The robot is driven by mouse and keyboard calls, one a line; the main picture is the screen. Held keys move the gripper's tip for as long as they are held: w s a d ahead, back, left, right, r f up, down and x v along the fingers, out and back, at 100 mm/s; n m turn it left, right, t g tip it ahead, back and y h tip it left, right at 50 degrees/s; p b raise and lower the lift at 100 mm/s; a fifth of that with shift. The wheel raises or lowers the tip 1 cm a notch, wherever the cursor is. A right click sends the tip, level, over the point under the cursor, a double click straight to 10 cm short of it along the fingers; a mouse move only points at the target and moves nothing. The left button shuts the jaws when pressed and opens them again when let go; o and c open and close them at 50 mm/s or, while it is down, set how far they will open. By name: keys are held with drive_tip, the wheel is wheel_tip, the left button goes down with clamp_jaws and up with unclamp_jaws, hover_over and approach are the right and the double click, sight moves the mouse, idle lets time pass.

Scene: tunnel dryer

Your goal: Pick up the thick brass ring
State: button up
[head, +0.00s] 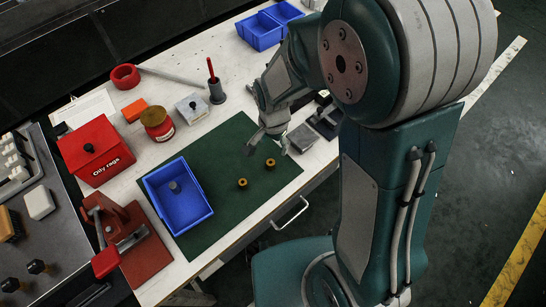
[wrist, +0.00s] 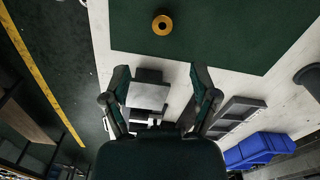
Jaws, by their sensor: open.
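Two small brass rings lie apart on the dark green mat (head: 235,145) in the head view: one ring (head: 242,183) nearer the blue bin, the other ring (head: 270,163) nearer my gripper. I cannot tell which is thicker. In the wrist view one brass ring (wrist: 162,25) with a dark centre lies on the mat (wrist: 225,35), beyond my fingertips and roughly centred between them. My gripper (head: 267,144) is open and empty above the mat's right part. Its spread fingers also show in the wrist view (wrist: 160,76).
A blue bin (head: 192,228) holding a small grey piece stands on the mat's left. A red rag box (head: 95,150), a red jar (head: 157,122) and a red press (head: 123,245) stand farther left. Grey blocks (head: 302,137) lie right of my gripper. The mat around the rings is clear.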

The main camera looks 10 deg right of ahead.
sight(271, 162)
drive_tip(key=f, duration=0.8)
drive_tip(key=shift+s+a+f, duration=0.15)
drive_tip(key=shift+a+f, duration=0.1)
drive_tip(key=shift+a, duration=0.1)
drive_tip(key=shift+a+f, duration=0.15)
drive_tip(key=shift+f, duration=0.3)
clamp_jaws()
